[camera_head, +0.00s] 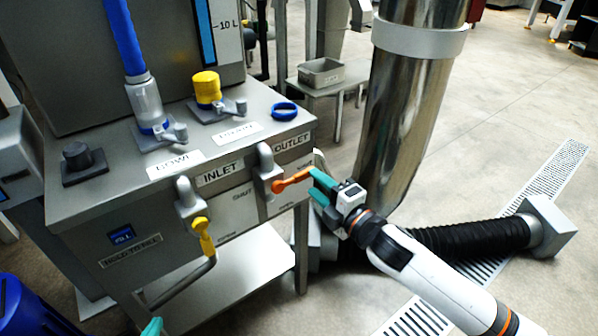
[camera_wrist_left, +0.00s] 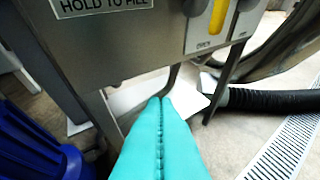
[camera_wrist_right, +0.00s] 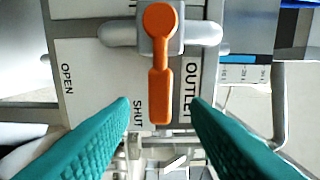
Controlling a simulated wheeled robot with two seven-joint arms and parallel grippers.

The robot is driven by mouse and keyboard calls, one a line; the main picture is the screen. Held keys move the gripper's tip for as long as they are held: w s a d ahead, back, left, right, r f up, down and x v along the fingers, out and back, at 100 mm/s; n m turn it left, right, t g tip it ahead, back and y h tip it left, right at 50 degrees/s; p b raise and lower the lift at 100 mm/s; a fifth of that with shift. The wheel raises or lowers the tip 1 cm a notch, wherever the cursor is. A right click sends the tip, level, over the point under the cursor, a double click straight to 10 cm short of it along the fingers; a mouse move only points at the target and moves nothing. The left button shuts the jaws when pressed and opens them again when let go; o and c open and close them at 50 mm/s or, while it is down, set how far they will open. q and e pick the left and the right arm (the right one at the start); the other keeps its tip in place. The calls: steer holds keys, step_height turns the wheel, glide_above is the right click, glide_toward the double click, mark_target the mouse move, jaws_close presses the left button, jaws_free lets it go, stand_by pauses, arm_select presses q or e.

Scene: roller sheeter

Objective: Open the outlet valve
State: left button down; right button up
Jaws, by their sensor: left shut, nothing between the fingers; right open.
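The outlet valve's orange lever (camera_head: 292,181) is on the front of the grey machine, below the OUTLET label (camera_head: 292,142). It points right in the head view. In the right wrist view the orange lever (camera_wrist_right: 160,90) hangs down from its pivot, its end beside the word SHUT; OPEN is printed further left. My right gripper (camera_head: 317,184) is open at the lever's free end. Its fingertips (camera_wrist_right: 160,103) show on either side of the lever, apart from it in that view. My left gripper (camera_wrist_left: 163,102) is shut and empty, low before the machine; only its tip (camera_head: 152,327) shows in the head view.
The INLET valve with a yellow lever (camera_head: 203,236) sits left of the outlet. A steel column (camera_head: 408,110) and a black ribbed hose (camera_head: 450,240) are near my right arm. A blue drum (camera_head: 30,310) stands at lower left.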

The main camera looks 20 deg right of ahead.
mark_target(307, 177)
steer(key=x, duration=0.5)
steer(key=shift+w+a+b, duration=0.15)
steer(key=shift+w+b, duration=0.1)
steer(key=shift+b, duration=0.15)
arm_select(q)
steer(key=shift+w+d+r+t+h, duration=0.3)
steer(key=shift+w+r+t, duration=0.2)
steer(key=shift+r+t, duration=0.3)
steer(key=shift+w+d+r+t+h, duration=0.25)
steer(key=shift+w+r+t, duration=0.3)
steer(key=shift+r, duration=0.35)
arm_select(e)
steer(key=shift+w+a, duration=0.2)
steer(key=shift+w, duration=0.45)
steer(key=shift+c, duration=0.2)
jaws_close()
